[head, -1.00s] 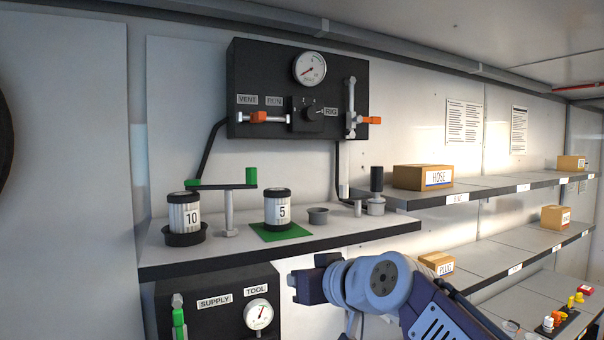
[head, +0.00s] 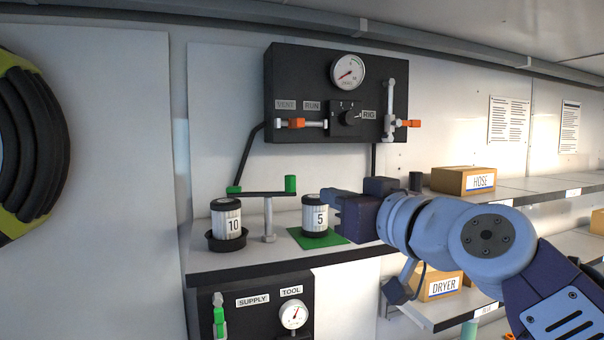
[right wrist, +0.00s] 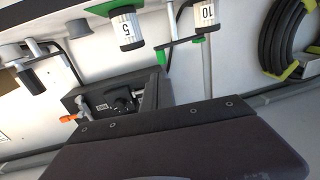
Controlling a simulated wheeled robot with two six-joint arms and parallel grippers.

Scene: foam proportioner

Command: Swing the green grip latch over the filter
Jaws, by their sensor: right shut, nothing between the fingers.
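The latch (head: 265,193) is a dark bar on a white post, with an upright green grip (head: 291,184) at its right end and a green tip at its left. The left end appears above the filter marked 10 (head: 228,218), which stands in a black cup (head: 212,244); contact is unclear. In the right wrist view the green grip (right wrist: 163,57) and the filter (right wrist: 205,16) show upside down. My right gripper (head: 332,204) is shut and empty, right of the grip, and overlaps the edge of the filter marked 5 (head: 310,217). My left gripper is out of view.
The filter marked 5 stands on a green mat (head: 329,241) on the shelf (head: 205,263). A black gauge panel (head: 290,75) with orange-handled valves hangs above. A hose reel (head: 35,150) is at far left. Boxes (head: 465,180) stand on shelves at right.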

